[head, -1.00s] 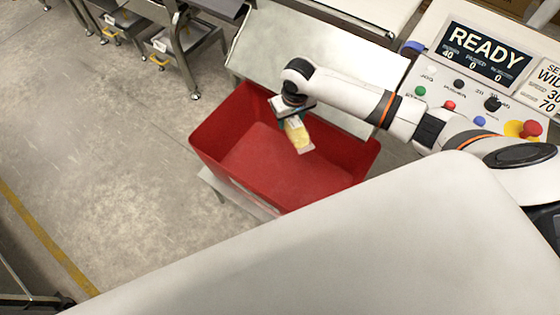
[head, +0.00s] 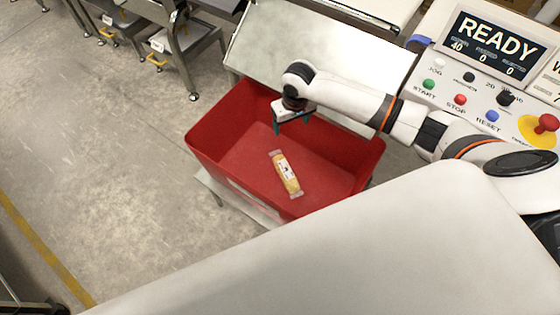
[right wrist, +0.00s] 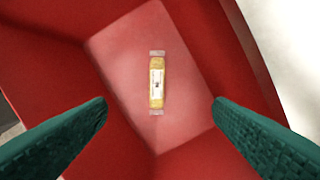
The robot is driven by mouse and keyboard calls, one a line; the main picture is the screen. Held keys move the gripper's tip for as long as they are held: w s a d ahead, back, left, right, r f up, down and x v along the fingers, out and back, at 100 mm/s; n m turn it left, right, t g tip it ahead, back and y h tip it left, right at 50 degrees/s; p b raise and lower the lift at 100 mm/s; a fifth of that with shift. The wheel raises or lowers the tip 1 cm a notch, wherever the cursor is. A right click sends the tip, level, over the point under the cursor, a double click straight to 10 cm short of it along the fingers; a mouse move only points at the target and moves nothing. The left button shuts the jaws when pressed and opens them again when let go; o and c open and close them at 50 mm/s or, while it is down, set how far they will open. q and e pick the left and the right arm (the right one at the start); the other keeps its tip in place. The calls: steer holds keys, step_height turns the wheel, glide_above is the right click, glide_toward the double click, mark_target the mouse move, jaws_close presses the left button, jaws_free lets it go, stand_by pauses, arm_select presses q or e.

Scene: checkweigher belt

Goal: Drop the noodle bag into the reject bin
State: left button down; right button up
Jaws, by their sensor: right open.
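The noodle bag (head: 286,174), yellow with a white label and clear ends, lies flat on the floor of the red reject bin (head: 235,167). It also shows in the right wrist view (right wrist: 157,82), on the bin floor between and beyond my fingers. My right gripper (head: 292,128) is open and empty, with its green fingertips over the bin, above and apart from the bag. In the right wrist view the two green fingers (right wrist: 160,118) stand wide apart. My left gripper is not in view.
A control panel with a READY screen (head: 492,45), several buttons and a red stop knob (head: 546,124) stands at the right. A sloped metal plate (head: 315,62) lies behind the bin. Open concrete floor (head: 100,140) is at the left.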

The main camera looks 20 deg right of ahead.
step_height(320, 180, up, 12)
steer(key=s+p, duration=0.1)
steer(key=shift+s, duration=0.25)
steer(key=shift+f, duration=0.1)
stand_by(0.5)
